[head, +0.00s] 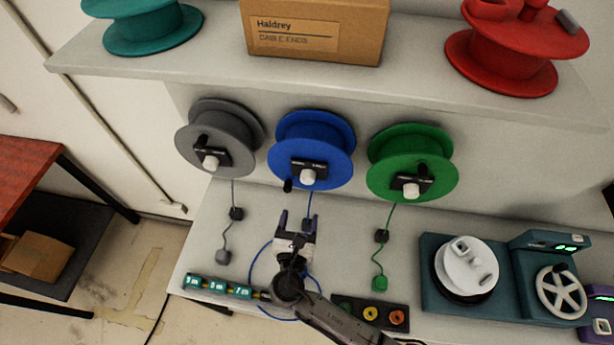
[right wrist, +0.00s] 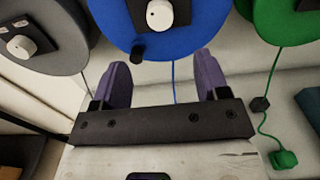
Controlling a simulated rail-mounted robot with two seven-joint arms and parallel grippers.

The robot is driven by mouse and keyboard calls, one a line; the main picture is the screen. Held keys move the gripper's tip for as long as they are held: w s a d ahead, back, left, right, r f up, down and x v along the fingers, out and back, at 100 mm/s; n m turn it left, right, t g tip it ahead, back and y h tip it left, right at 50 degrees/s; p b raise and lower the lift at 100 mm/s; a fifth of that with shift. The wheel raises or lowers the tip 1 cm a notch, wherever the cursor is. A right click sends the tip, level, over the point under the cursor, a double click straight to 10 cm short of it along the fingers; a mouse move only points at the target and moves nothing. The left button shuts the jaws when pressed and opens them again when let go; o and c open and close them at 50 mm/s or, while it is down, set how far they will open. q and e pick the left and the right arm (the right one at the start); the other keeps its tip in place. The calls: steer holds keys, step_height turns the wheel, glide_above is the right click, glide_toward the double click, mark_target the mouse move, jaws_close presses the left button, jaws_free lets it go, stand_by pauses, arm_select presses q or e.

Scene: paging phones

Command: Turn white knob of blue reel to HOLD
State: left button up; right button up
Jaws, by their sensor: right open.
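The blue reel (head: 312,135) hangs on the wall between a grey reel and a green reel. Its white knob (head: 308,176) sits on a small black plate at the reel's lower front; the plate's lettering is too small to read. In the right wrist view the white knob (right wrist: 160,14) shows at the top edge, above and between my fingers. A black crank handle (head: 288,185) sticks out at the reel's lower left. My right gripper (head: 297,222) is open and empty, below the blue reel and apart from the knob. My left gripper is not in view.
The grey reel (head: 216,130) and green reel (head: 408,150) flank the blue one, each with a hanging cable. A shelf (head: 210,60) juts out above. Teal length blocks (head: 218,287), a blue cable loop and a teal machine (head: 440,270) are on the counter.

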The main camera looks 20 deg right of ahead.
mark_target(307, 181)
steer(key=p+x, duration=0.1)
steer(key=x, duration=1)
steer(key=shift+w+r+p, duration=0.15)
steer(key=shift+p, duration=0.2)
steer(key=shift+x, duration=0.85)
steer(key=c, duration=0.9)
